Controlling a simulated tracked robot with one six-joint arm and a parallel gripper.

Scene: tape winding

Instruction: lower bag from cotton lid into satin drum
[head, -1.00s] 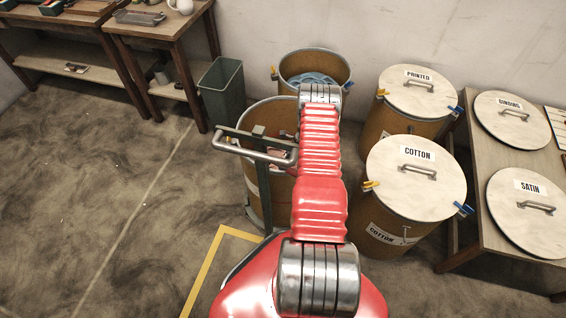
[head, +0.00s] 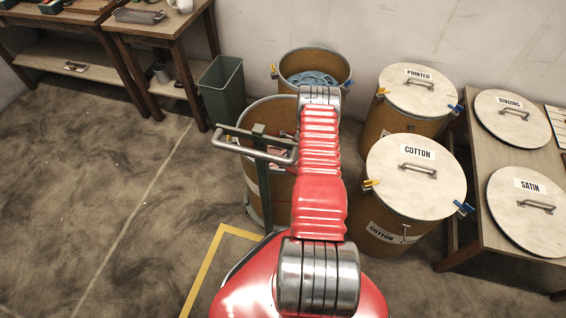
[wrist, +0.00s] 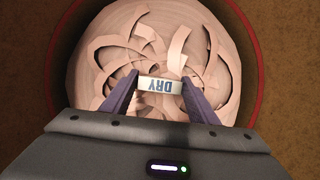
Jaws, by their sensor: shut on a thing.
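The bag (wrist: 161,84) is a small white packet with a blue "DRY" label, upside down in the wrist view. My gripper (wrist: 159,80) is shut on it, one purple finger at each end. Behind it are pale pink curled strips (wrist: 95,62) inside a round red edge. The open drum (head: 262,112) left of my arm in the head view holds pinkish material and shows no readable name. My arm hides the gripper and bag there. The cotton lid (head: 418,178) lies on its drum with no bag on it. I cannot tell the gap between bag and strips.
A metal handle (head: 250,150) on a green post stands by the open drum. Behind is an open drum with blue material (head: 312,78). The printed drum (head: 418,95) is lidded. Binding (head: 512,122) and satin (head: 525,200) lids lie on the right table. A green bin (head: 222,90) stands left.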

